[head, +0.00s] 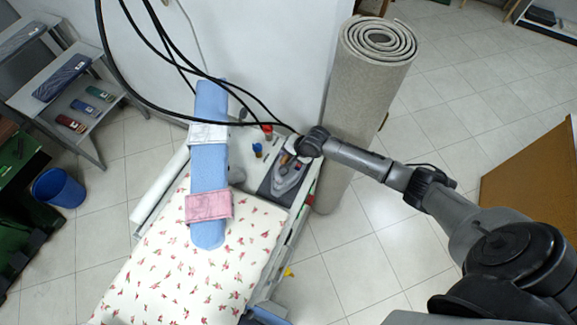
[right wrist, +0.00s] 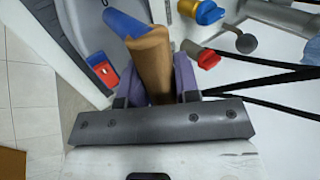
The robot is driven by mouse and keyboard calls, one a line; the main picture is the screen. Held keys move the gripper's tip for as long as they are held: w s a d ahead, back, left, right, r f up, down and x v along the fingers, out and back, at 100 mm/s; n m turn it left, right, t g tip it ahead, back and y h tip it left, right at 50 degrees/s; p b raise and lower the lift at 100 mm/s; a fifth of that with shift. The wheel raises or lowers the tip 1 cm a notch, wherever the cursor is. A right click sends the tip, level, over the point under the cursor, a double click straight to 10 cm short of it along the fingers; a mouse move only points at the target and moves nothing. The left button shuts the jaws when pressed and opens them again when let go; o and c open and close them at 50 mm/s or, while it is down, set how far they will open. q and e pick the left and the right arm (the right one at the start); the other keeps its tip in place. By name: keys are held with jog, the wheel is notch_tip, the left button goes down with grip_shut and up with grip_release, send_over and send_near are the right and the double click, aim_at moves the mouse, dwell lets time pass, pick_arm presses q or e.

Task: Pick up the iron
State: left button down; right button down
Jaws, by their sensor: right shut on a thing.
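The iron (head: 286,177) is grey and stands on a dark rest at the right back corner of the ironing table. My right gripper (head: 298,150) is over its back end, and the gripper hides part of it. In the right wrist view my right gripper's purple fingers (right wrist: 153,82) are on both sides of the brown handle (right wrist: 150,50), shut on it. A blue part shows at the handle's far end, and the iron's grey body lies beyond. My left gripper is not in view.
The ironing table has a flowered cover (head: 180,260) and a blue sleeve board (head: 209,165) with pads. Black cables (head: 215,80) hang over the table towards the iron. A rolled carpet (head: 362,90) stands close to the right. A blue bin (head: 60,188) stands on the left.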

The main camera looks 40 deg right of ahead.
dwell(0.4)
dwell(0.4)
jog(key=shift+w+r, duration=0.25)
jog(key=shift+r, duration=0.1)
jog(key=shift+s, duration=0.1)
